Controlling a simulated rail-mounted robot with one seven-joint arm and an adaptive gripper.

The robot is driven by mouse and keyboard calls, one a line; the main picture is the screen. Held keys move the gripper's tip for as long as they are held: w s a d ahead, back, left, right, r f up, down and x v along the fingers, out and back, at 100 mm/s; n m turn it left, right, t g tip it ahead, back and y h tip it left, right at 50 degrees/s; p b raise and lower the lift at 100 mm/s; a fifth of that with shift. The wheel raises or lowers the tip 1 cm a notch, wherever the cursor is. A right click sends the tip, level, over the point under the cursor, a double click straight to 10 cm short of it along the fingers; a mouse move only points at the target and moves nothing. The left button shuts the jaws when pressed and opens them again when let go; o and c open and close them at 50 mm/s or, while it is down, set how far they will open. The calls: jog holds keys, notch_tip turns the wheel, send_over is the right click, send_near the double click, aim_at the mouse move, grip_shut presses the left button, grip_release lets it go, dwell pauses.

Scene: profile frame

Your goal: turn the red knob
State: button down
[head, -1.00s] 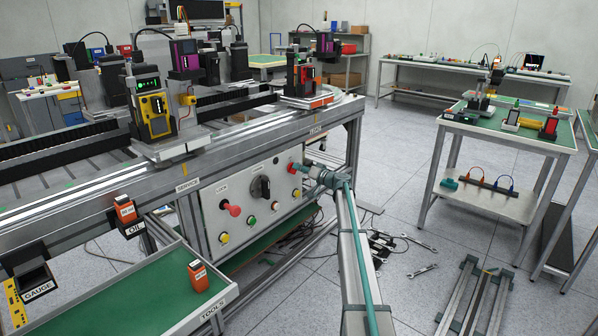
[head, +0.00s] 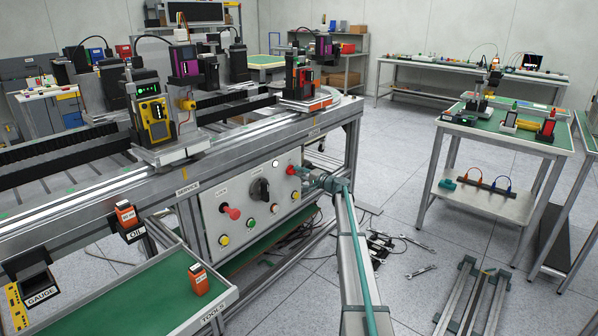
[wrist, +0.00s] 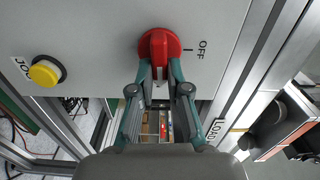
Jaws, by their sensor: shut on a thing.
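The red knob (wrist: 159,47) is a round red dial with a raised grip bar on a light grey panel. In the wrist view its bar runs up and down the picture, with a short tick and the word OFF to its right. My gripper (wrist: 160,70) has its teal fingers on both sides of the bar's lower end, shut on it. In the head view the knob (head: 290,170) shows as a small red spot at the panel's upper right, and my gripper (head: 303,172) reaches it from the right. The fingertip contact is partly hidden there.
The panel (head: 212,190) also carries a red lever (head: 231,213), a black rotary switch (head: 260,190) and several push buttons. A yellow button (wrist: 46,73) lies left of the knob in the wrist view. A metal frame post (wrist: 236,75) stands close on the right.

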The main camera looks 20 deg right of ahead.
jog(key=shift+f+m, duration=0.1)
jog(key=shift+m, duration=0.4)
jog(key=c, duration=1.1)
grip_release()
jog(key=shift+c, duration=0.2)
jog(key=v, duration=1.2)
jog(key=shift+d, duration=0.1)
